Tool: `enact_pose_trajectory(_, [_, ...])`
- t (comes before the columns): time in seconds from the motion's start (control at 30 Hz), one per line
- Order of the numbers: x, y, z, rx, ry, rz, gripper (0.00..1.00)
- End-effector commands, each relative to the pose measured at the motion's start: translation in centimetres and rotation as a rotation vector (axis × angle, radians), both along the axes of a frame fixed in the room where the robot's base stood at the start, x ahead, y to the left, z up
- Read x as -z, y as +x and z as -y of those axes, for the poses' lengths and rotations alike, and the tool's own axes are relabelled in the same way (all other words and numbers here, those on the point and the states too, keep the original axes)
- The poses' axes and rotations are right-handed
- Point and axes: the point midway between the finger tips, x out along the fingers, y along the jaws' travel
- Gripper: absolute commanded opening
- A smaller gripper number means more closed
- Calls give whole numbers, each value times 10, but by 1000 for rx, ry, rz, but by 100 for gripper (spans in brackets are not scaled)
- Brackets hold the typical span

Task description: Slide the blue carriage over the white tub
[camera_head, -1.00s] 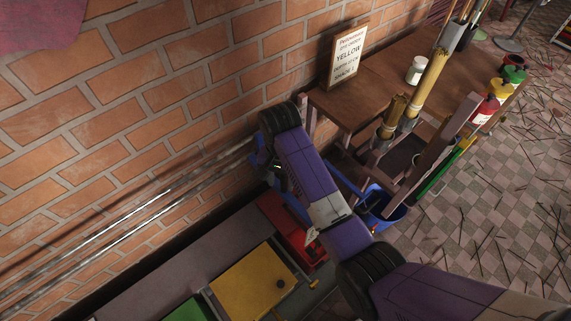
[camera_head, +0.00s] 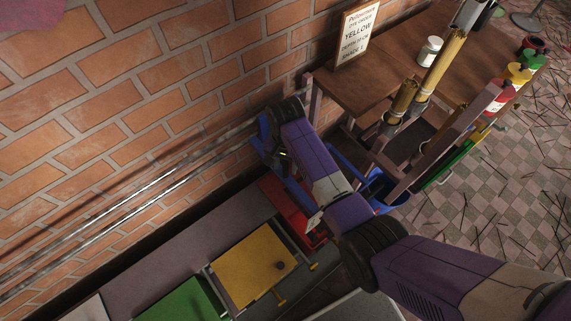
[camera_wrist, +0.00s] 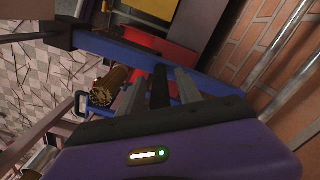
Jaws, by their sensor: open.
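The blue carriage (camera_head: 263,143) is at the right end of the wall rails in the head view, largely hidden by my arm. Its blue bar (camera_wrist: 205,87) crosses the wrist view. My gripper (camera_wrist: 160,85) is open, its grey fingers on either side of a dark upright bar (camera_wrist: 160,90) close to the carriage. I cannot tell whether they touch it. The gripper's fingertips are hidden in the head view. A white surface, apparently the white tub (camera_head: 86,310), shows at the lower left edge of the head view, mostly cut off, well left of the carriage.
Red (camera_head: 290,212), yellow (camera_head: 250,265) and green (camera_head: 183,303) tubs stand in a row below the rails (camera_head: 130,212), between carriage and white tub. Right of my arm are a blue bucket (camera_head: 397,193) and a wooden table (camera_head: 388,72) with a sign (camera_head: 357,33).

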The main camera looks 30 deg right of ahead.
Motion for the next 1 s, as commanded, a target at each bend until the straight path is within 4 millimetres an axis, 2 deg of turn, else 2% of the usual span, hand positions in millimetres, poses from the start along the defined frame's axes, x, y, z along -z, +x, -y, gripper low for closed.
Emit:
enact_pose_trajectory(0.3, [3,0,0,0,0,0,40])
enact_pose_trajectory(0.5, [3,0,0,0,0,0,0])
enact_pose_trajectory(1.0, [2,0,0,0,-1,-1,0])
